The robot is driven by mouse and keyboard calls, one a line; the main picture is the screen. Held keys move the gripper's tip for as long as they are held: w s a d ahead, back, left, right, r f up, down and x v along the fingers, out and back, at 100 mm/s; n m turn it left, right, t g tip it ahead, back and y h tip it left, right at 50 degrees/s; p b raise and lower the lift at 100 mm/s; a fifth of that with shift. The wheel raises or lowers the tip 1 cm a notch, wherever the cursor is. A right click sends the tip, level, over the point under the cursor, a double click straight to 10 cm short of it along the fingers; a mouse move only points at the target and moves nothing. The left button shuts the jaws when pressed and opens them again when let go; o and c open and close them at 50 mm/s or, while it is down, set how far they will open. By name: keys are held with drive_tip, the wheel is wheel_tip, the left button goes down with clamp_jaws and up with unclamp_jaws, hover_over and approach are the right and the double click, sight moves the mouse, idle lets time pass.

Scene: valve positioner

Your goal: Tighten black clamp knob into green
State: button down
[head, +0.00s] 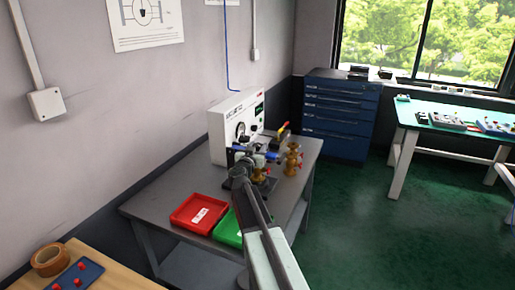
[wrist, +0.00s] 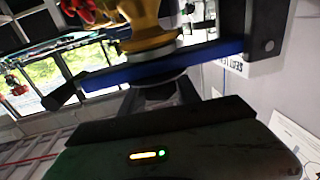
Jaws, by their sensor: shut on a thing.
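My gripper (head: 250,160) is at the fixture on the grey bench, beside the blue clamp parts (head: 243,150). It is small there and partly hidden by my arm. In the wrist view, a blue bar (wrist: 160,72) crosses under a brass valve body (wrist: 148,30) with a silver collar. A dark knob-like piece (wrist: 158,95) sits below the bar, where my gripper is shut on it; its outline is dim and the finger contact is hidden. A dark housing (wrist: 100,160) below shows an amber bar light and a green dot.
A white instrument box (head: 230,125) stands behind the fixture. A brass valve (head: 292,160) stands to the right. A red tray (head: 199,213) and a green tray (head: 225,232) sit at the bench front. Blue drawers (head: 340,110) stand beyond; green floor is open at right.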

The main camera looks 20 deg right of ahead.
drive_tip(key=m+g+h, duration=0.1)
drive_tip(key=g, duration=0.1)
drive_tip(key=m+g+h, duration=0.1)
drive_tip(key=m, duration=0.1)
drive_tip(key=m+g+h, duration=0.1)
drive_tip(key=g+h, duration=0.1)
drive_tip(key=shift+w+g, duration=0.25)
drive_tip(key=shift+g, duration=0.05)
drive_tip(key=shift+s+m+g+h, duration=0.1)
drive_tip(key=shift+m+g+h, duration=0.35)
drive_tip(key=shift+m+g, duration=0.7)
drive_tip(key=shift+s+m+g+h, duration=0.1)
drive_tip(key=shift+m+g+h, duration=0.35)
drive_tip(key=shift+m+g, duration=0.7)
drive_tip(key=shift+g, duration=0.7)
drive_tip(key=c, duration=0.9)
unclamp_jaws()
drive_tip(key=shift+s+a, duration=0.1)
drive_tip(key=a, duration=0.7)
drive_tip(key=shift+s+a, duration=0.25)
drive_tip(key=shift+s, duration=0.15)
